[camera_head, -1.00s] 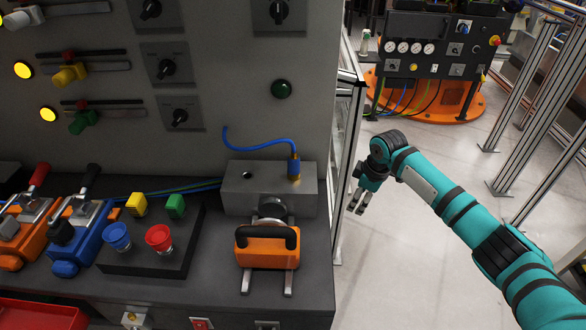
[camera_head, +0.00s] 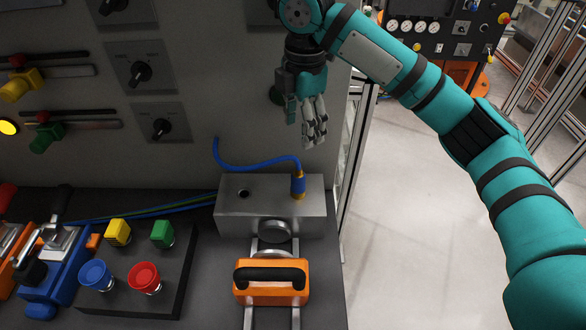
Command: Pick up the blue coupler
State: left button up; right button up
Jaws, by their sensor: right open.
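The blue coupler (camera_head: 298,184) stands upright in the top of a grey metal block (camera_head: 255,208), near the block's right end. A blue hose runs from its top to the left and up to the panel. My right gripper (camera_head: 315,138) is open and empty, with its fingers pointing down. In the picture it is above and slightly right of the coupler, apart from it. My left gripper is not in view.
A dark round hole (camera_head: 243,194) is in the block's left part. An orange carriage with a black handle (camera_head: 270,280) sits on rails in front. A button box (camera_head: 140,275) is to the left. The grey panel (camera_head: 215,90) rises behind the bench.

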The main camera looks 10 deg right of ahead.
jog(key=p, duration=0.1)
send_over(298, 174)
jog(key=f, duration=0.8)
jog(key=shift+s+d+f, duration=0.15)
jog(key=shift+s+f, duration=0.05)
jog(key=shift+s, duration=0.15)
notch_tip(298, 174, down, 3)
jog(key=shift+w+f+p, duration=0.15)
jog(key=shift+f+p, duration=0.05)
jog(key=shift+p, duration=0.1)
jog(key=shift+f, duration=0.35)
jog(key=f, duration=0.1)
jog(key=f+p, duration=0.1)
jog(key=f, duration=0.1)
jog(key=shift+w+f, duration=0.25)
jog(key=shift+f, duration=0.45)
grip_shut()
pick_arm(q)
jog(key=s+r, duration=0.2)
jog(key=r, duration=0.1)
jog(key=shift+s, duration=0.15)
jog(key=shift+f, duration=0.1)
pick_arm(e)
jog(key=shift+r, duration=0.1)
